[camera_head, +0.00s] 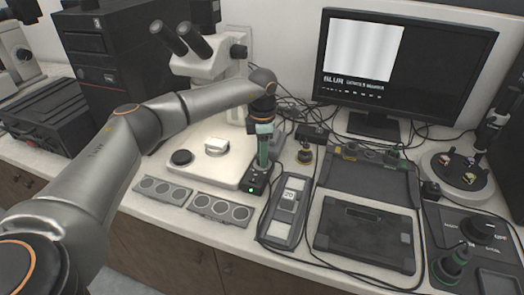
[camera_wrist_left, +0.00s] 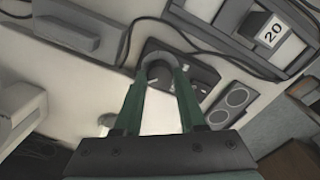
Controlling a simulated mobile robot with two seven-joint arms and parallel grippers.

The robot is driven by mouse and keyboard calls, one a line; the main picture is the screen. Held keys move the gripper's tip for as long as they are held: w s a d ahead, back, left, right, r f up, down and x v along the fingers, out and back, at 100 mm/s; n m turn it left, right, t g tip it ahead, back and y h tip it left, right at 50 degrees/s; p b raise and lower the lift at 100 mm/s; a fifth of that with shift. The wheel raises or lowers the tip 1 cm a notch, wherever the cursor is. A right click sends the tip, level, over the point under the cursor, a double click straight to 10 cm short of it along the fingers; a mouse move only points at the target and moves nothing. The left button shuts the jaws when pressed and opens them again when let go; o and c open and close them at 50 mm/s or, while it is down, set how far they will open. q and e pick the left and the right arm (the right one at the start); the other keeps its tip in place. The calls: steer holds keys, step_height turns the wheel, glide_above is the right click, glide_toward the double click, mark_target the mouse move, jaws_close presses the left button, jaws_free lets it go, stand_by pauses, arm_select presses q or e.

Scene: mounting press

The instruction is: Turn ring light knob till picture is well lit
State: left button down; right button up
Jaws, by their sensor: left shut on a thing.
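My left gripper (camera_head: 262,165) points down at the small black ring light box (camera_head: 254,183), which has a lit green lamp on its front. In the left wrist view its two green fingers (camera_wrist_left: 160,80) are closed around a round grey knob (camera_wrist_left: 158,62) on that box. The knob's marking cannot be made out. The monitor (camera_head: 408,70) shows a picture (camera_head: 362,48) that is very bright, with pale grey vertical bands, and the word BLUR below it. My right gripper is not in view.
A microscope (camera_head: 205,60) with a white base (camera_head: 207,160) stands left of the box. Two grey trays with round wells (camera_head: 219,208) lie in front. A device marked 20 (camera_head: 288,200), dark pads (camera_head: 365,235) and cables crowd the right side.

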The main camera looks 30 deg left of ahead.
arm_select(q)
steer(key=shift+m, duration=1.2)
steer(key=shift+w, duration=0.1)
steer(key=shift+c, duration=2.4)
jaws_free()
step_height(320, 180, up, 13)
steer(key=shift+s+f, duration=0.2)
steer(key=shift+s, duration=0.05)
steer(key=shift+d, duration=0.1)
